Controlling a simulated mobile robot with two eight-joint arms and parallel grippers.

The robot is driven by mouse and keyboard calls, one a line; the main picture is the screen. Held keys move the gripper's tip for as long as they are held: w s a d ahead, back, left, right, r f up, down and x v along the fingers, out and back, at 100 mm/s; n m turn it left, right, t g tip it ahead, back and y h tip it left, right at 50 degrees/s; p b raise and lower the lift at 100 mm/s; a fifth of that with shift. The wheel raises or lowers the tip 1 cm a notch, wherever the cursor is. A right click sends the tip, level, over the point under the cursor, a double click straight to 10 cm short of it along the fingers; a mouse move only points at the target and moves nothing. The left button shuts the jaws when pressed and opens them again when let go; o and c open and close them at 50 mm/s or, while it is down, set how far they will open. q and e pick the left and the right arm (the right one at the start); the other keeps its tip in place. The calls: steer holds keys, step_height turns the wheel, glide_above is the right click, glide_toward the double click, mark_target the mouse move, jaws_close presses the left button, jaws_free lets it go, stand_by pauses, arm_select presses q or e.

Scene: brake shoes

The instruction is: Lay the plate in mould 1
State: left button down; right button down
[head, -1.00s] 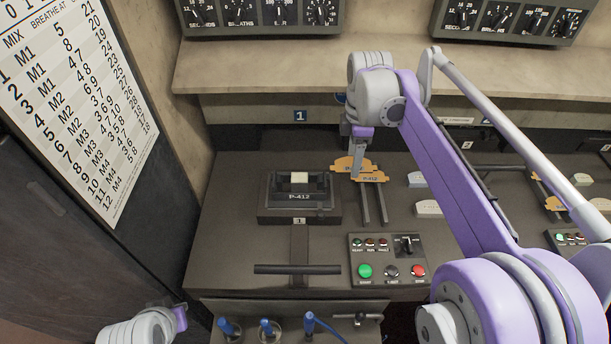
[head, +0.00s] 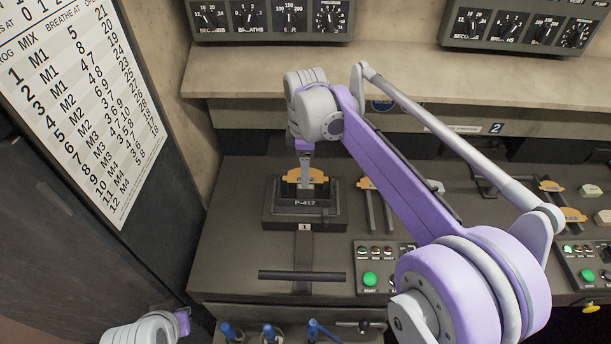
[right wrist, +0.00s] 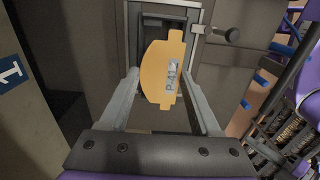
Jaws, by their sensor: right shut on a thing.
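My right gripper (head: 305,163) is shut on an orange-yellow plate (head: 291,178) and holds it over mould 1 (head: 325,210), the dark block marked P-412 with a "1" tag in front. The gripper hides part of the plate in the head view, and I cannot tell whether the plate touches the mould. My left gripper (head: 183,322) is at the bottom left, away from the mould; its fingers are not clear.
Another orange plate (head: 365,184) sits on a two-bar rack (head: 370,213) right of the mould. A dark crossbar handle (head: 300,276) lies in front. A button panel (head: 376,267) stands at the front right. A shelf edge runs behind the bench.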

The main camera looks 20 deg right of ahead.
steer(key=shift+f, duration=1.3)
steer(key=shift+f, duration=0.25)
steer(key=shift+c, duration=0.5)
jaws_free()
steer(key=shift+r, duration=0.1)
steer(key=shift+r, duration=0.5)
step_height(320, 180, up, 11)
steer(key=shift+r+p, duration=0.2)
steer(key=shift+p, duration=0.25)
steer(key=shift+s+f, duration=0.1)
